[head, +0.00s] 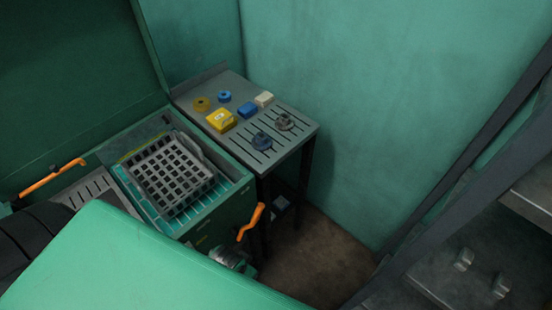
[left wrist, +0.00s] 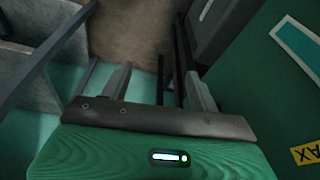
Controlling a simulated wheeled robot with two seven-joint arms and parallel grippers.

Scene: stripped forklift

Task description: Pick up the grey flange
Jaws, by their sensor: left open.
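The grey flange (head: 285,122) lies on the near right part of a slotted grey metal table (head: 291,146) in the head view. A dark blue flange-like part (head: 262,141) sits to its left and nearer. My left gripper (left wrist: 158,88) shows only in the left wrist view, where its two fingers stand apart with nothing between them. No flange shows in that view, and I cannot tell the gripper's distance from the table. My right gripper is not in view.
A green wall stands behind.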

